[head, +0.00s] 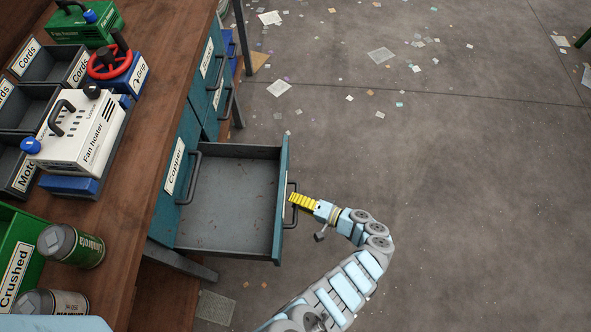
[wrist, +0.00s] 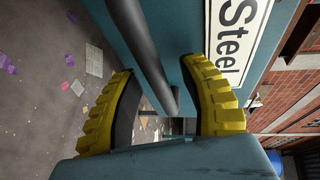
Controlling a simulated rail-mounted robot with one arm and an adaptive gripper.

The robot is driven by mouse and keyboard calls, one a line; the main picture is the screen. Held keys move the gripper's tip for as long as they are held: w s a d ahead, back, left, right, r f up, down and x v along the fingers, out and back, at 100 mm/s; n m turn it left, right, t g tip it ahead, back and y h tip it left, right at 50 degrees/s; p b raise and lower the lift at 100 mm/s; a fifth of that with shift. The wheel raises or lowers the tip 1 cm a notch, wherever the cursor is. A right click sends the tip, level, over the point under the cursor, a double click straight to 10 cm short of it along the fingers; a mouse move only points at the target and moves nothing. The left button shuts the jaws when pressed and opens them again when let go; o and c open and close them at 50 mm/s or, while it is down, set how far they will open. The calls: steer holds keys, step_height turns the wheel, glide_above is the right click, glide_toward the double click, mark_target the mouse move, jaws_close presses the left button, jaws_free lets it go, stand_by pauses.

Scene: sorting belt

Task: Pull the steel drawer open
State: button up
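The steel drawer (head: 225,195) stands well pulled out of the bench in the head view, and its grey inside looks empty. Its teal front carries a white "Steel" label (wrist: 237,35), readable in the wrist view. The dark bar handle (wrist: 146,45) is on that front; it also shows in the head view (head: 292,208). My gripper (head: 296,201) is at the handle, outside the drawer front. In the wrist view my gripper (wrist: 158,70) has its two yellow fingers apart on either side of the bar, with gaps visible, so it looks open around the handle.
A closed drawer labelled "Copper" (head: 174,167) sits above the steel drawer, with more drawers beyond. The wooden bench top (head: 150,130) holds a white fan heater (head: 80,130), bins and cans. The floor to the right is open, with scattered paper scraps.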

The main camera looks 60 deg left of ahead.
steer(key=shift+d, duration=0.1)
steer(key=v, duration=0.7)
steer(key=shift+d, duration=0.15)
steer(key=shift+w, duration=0.2)
stand_by(0.4)
